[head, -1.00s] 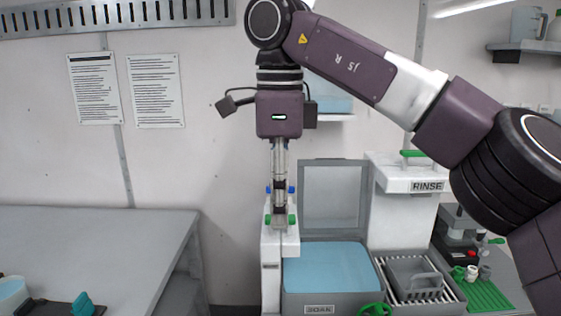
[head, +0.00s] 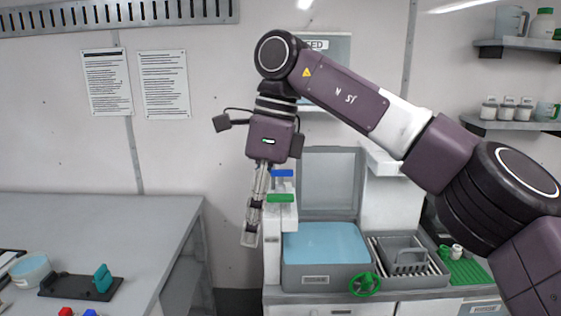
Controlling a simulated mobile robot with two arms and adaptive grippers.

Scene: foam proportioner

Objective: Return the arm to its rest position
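My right arm (head: 345,95) comes in from the right and bends down at the wrist. My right gripper (head: 249,238) hangs downward, tilted slightly to the left, in front of the wall and beside the white tap post. Its fingers look close together, but the gap between them is too small to judge. I see nothing clearly held in it. A blue handle (head: 283,173) and a green handle (head: 281,198) on the post are just right of the gripper. My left gripper is not in view.
A soak basin (head: 325,246) with blue liquid stands below right, with a green valve wheel (head: 365,284) at its front. A rack (head: 408,258) is beside it. A grey table (head: 100,225) at left holds a bowl (head: 29,270) and a black holder (head: 72,287). Shelves (head: 515,126) are at far right.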

